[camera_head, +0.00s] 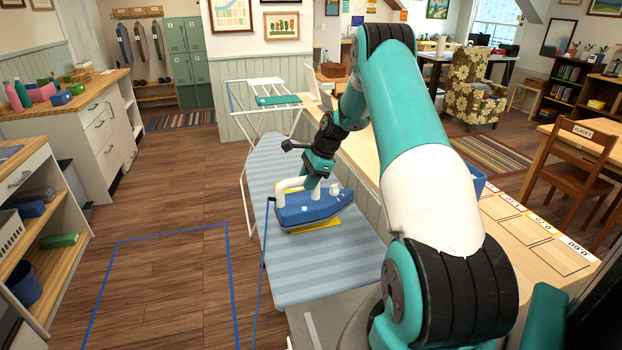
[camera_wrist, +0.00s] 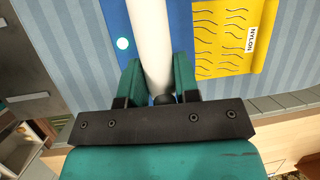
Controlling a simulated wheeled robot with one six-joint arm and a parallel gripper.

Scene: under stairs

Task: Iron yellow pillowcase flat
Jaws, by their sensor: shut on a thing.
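A blue iron (camera_head: 308,208) with a white handle (camera_head: 290,184) is on the striped ironing board (camera_head: 275,160). The yellow pillowcase (camera_head: 327,222) lies on the board, mostly hidden under the iron, with its edge showing along the near side. In the wrist view the yellow pillowcase (camera_wrist: 228,40) shows dark wavy crease lines and a "NYLON" label. My gripper (camera_wrist: 158,85) is shut on the iron's white handle (camera_wrist: 150,40), with a teal finger on each side. The blue iron body (camera_wrist: 118,30) shows beside the handle. I cannot tell whether the iron's sole touches the cloth.
A long wooden counter (camera_head: 500,215) with marked rectangles runs along the board's right side. A white drying rack (camera_head: 265,88) with a green item stands behind the board. Wooden floor inside a blue outline (camera_head: 165,290) is clear at the left.

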